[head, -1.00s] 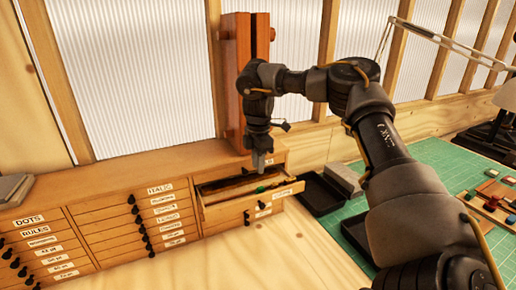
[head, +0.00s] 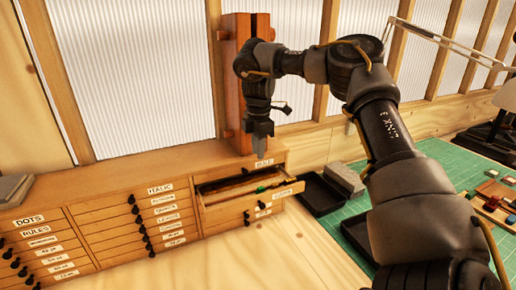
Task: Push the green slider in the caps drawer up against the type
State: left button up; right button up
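The open drawer (head: 250,201) is pulled out of the right end of the wooden cabinet; its front label is too small to read. The green slider (head: 261,190) shows as a small green piece inside it, near the front right. Reddish pieces lie in the drawer too, but whether the slider touches the type I cannot tell. My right gripper (head: 262,143) points down above the back of the drawer, over the cabinet top, apart from the slider. Its fingers look close together, but their opening is too small to judge. My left gripper is not in view.
The cabinet (head: 100,190) holds several shut drawers with black knobs. A wooden post (head: 245,80) stands behind my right gripper. To the right are a black tray (head: 321,194), a grey block (head: 345,179) and a green mat (head: 445,160) with small coloured blocks.

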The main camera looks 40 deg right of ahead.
notch_tip(320, 180, up, 8)
jog(key=shift+f, duration=0.25)
jog(key=shift+d, duration=0.1)
jog(key=shift+c, duration=0.3)
